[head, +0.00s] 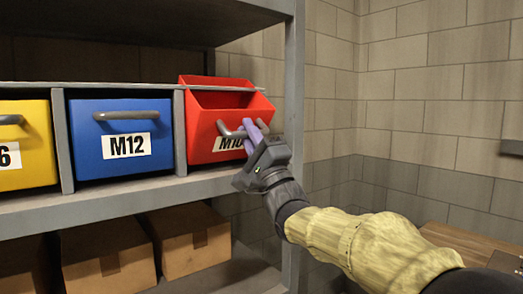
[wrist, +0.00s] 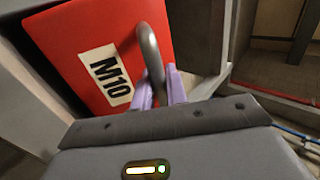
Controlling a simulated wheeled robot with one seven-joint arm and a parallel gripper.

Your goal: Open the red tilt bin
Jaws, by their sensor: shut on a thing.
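The red tilt bin (head: 215,122) is at the right end of the shelf in the head view, with a label that reads M10 in the wrist view (wrist: 95,55). Its front is tilted outward and its top is open, showing the inside. My gripper (head: 254,129) is at the bin's front, its purple fingers shut on the grey bar handle (head: 226,131). In the wrist view the handle (wrist: 150,50) runs down between the fingertips (wrist: 160,88). My gripper hides part of the label and the handle's right end in the head view.
A blue bin (head: 95,160) labelled M12 and a yellow bin (head: 30,140) sit to the left, both shut. A grey shelf post (head: 294,110) stands close to the right of my gripper. Cardboard boxes (head: 105,265) are on the shelf below. A wooden surface (head: 455,240) is at lower right.

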